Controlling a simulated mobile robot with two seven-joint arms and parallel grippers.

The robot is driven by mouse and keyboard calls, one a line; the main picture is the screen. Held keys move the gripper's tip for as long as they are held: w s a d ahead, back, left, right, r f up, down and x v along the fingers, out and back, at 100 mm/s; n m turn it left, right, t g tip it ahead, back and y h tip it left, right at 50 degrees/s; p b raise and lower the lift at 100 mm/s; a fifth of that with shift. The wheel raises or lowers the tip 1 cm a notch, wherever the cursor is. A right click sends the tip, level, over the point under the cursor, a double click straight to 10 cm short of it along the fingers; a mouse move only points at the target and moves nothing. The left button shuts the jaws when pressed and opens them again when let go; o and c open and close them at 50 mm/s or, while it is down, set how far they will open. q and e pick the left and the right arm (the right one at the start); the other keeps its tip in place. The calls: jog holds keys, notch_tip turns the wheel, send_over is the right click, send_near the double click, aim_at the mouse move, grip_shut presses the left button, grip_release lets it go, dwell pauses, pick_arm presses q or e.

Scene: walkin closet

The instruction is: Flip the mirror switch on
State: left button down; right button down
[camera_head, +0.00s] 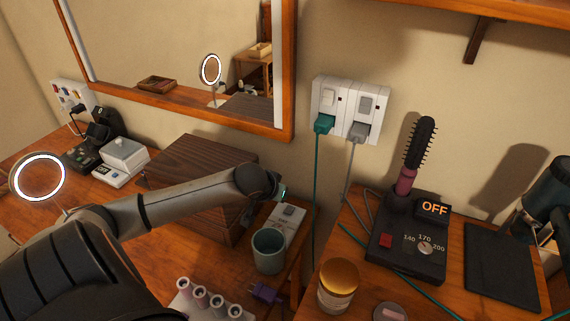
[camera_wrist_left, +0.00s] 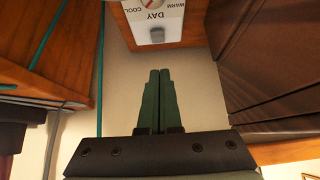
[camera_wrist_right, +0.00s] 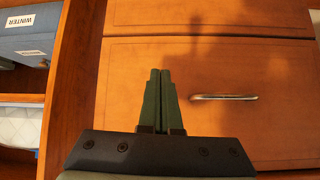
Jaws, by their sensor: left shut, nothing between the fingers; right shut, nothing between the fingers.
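A wooden-framed wall mirror (camera_head: 170,50) has pale strips along its sides. A small light box (camera_head: 288,216) with a dial and a grey switch lies on the dresser behind a green cup. In the left wrist view the box (camera_wrist_left: 135,38) shows COOL, DAY and WARM upside down, with the grey switch (camera_wrist_left: 157,35) below the dial. My left gripper (camera_head: 283,191) is shut and empty, close to the box; its fingers (camera_wrist_left: 160,72) point towards the switch without visible contact. My right gripper (camera_wrist_right: 160,72) is shut and empty in front of wooden drawers.
The green cup (camera_head: 269,252) and a brown box (camera_head: 195,175) flank the switch box. A wall socket panel (camera_head: 350,108) holds green and grey plugs. A hair-brush stand (camera_head: 410,250) reads OFF. A lit ring mirror (camera_head: 40,180) stands left.

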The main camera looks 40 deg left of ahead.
aim_at(289, 209)
pick_arm(q)
jog(key=x, duration=0.5)
jog(key=shift+b, duration=0.3)
notch_tip(289, 209, down, 3)
jog(key=shift+d+f, duration=0.1)
jog(key=shift+f, duration=0.6)
